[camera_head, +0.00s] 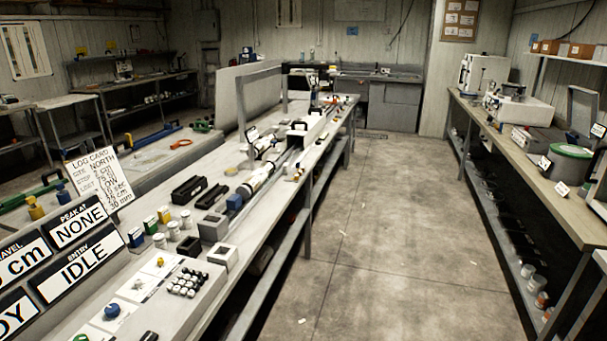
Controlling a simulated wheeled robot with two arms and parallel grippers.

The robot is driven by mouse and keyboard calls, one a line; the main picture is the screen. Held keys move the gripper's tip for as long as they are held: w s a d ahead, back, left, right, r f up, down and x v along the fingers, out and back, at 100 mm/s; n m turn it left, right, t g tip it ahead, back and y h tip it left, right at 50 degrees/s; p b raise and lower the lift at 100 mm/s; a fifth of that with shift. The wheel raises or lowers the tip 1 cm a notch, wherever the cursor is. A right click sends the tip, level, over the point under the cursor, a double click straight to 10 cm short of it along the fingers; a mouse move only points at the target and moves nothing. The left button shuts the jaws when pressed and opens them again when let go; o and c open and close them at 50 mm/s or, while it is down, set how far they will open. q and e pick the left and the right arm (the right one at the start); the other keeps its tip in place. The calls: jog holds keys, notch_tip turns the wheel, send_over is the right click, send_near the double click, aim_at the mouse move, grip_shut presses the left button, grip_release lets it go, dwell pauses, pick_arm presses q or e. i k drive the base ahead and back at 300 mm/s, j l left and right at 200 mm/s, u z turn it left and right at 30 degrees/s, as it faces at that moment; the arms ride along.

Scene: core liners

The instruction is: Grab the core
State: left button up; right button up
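Neither of my grippers shows in the head view. On the long bench (232,272) a long rail runs away from me. A white cylinder with dark bands (256,182) lies along it, with a blue block (234,203) at its near end; I cannot tell whether this cylinder is the core or a liner. Farther along stands a pale box-like housing (305,129) with a dark handle on top. A log card (92,180) with handwriting stands at the left, next to signs reading "PEAK AT NONE" (78,222) and "ENTRY IDLE" (78,265).
Black trays (190,189), small jars and a rack of vials (188,283) crowd the bench's near part. A grey frame (241,112) rises over its far part. A right-hand bench (520,160) holds instruments. The concrete floor (390,230) between the benches is mostly clear.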

aim_at(248, 188)
jog(key=i+l+u, duration=0.65)
jog(key=i+l, duration=0.05)
jog(key=i, duration=0.05)
